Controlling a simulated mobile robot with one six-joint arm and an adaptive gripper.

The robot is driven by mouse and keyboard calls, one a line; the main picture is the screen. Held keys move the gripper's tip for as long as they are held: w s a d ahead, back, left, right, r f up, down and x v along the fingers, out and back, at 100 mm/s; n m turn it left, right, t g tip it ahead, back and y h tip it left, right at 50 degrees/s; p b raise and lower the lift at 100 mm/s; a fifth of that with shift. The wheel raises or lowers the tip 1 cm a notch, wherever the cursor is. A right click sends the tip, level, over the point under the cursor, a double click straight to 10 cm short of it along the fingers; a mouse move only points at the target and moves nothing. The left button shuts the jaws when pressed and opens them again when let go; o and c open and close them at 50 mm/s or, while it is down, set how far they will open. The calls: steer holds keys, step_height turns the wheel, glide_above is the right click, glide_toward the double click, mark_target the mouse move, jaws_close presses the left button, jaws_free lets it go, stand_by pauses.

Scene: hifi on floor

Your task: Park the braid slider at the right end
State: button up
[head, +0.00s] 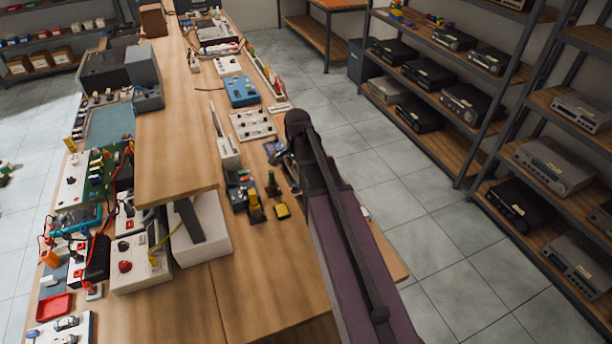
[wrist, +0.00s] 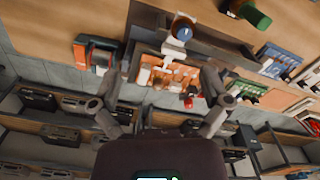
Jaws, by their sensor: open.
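I cannot make out the braid slider for certain in either view. In the wrist view, a small orange and white panel (wrist: 172,73) lies ahead of my gripper (wrist: 162,78), between its two fingers in the picture. A blue-faced round knob (wrist: 182,31) stands at the panel's upper side, and a small red knob (wrist: 189,98) is at its lower side. The fingers are spread apart with nothing held between them. In the head view my arm reaches over the bench's right edge and hides most of the gripper and part of a small device (head: 274,151) beside it.
The wooden bench (head: 270,280) carries a white slotted strip (head: 222,135), a white knob panel (head: 253,125), a blue box (head: 242,91) and a yellow-black piece (head: 282,211). A raised wooden shelf (head: 172,150) stands left. Metal racks (head: 450,90) with hi-fi units stand right, across tiled floor.

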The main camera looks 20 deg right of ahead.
steer(key=w+d+r+m+p, duration=0.1)
steer(key=w+d+r+m, duration=0.1)
steer(key=w+d+m, duration=0.2)
steer(key=shift+r+p, duration=0.3)
steer(key=shift+p, duration=0.1)
steer(key=shift+f, duration=0.1)
step_height(320, 180, down, 14)
steer(key=b, duration=1.3)
steer(key=shift+r+b, duration=0.25)
steer(key=shift+b, duration=0.15)
steer(key=shift+s, duration=0.1)
steer(key=c, duration=1.3)
steer(key=shift+c, duration=0.2)
